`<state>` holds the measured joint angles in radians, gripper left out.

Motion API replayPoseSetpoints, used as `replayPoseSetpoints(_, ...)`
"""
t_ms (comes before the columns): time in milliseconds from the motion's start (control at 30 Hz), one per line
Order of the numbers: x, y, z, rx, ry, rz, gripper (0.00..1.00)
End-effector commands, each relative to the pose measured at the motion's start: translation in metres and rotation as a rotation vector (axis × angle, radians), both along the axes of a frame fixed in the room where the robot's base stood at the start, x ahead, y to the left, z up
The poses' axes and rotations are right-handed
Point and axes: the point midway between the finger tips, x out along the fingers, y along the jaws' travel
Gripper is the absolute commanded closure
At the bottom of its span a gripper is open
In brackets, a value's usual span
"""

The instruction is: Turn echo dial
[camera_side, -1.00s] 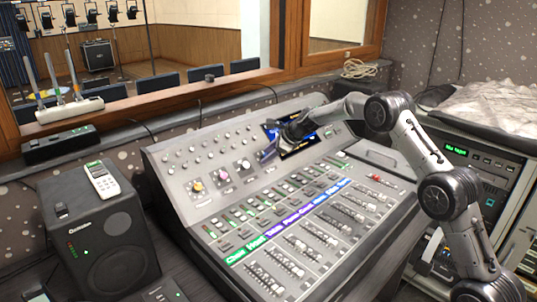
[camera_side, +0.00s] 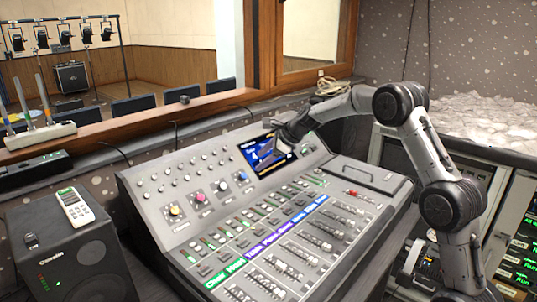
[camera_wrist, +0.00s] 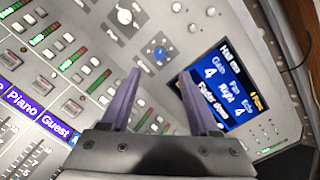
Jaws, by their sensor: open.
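The mixing console has a row of larger dials with coloured caps. In the side view these include a yellow one (camera_side: 175,210), a pink one (camera_side: 200,197) and a blue one (camera_side: 242,176). The blue dial also shows in the wrist view (camera_wrist: 160,53), just beyond and between my fingertips, with a white dial (camera_wrist: 125,15) farther off. I cannot read which dial is labelled echo. My gripper (camera_wrist: 160,73) is open and empty, with no contact visible. In the side view my gripper (camera_side: 270,155) hangs in front of the console's screen.
The lit screen (camera_wrist: 223,85) sits beside the blue dial, showing Gain, Pan and Fader values. Fader rows (camera_side: 320,235) and coloured label strips (camera_wrist: 40,112) fill the lower panel. A speaker (camera_side: 65,255) with a remote (camera_side: 75,207) on top stands at left.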

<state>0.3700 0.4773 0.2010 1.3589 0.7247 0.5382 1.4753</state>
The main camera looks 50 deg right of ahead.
Motion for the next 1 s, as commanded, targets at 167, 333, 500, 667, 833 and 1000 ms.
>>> replayPoseSetpoints(167,-0.016,-0.003,0.018,0.000,-0.001,-0.001,0.38)
replayPoseSetpoints(333,-0.022,-0.003,0.023,0.002,0.002,0.000,0.38)
replayPoseSetpoints(500,-0.022,-0.003,0.023,0.002,0.001,0.000,0.38)
replayPoseSetpoints(667,-0.022,-0.003,0.023,0.001,0.001,0.000,0.38)
replayPoseSetpoints(833,-0.020,0.004,0.029,-0.003,-0.008,0.012,0.38)
replayPoseSetpoints(1000,-0.028,0.039,0.093,-0.040,-0.102,0.064,0.38)
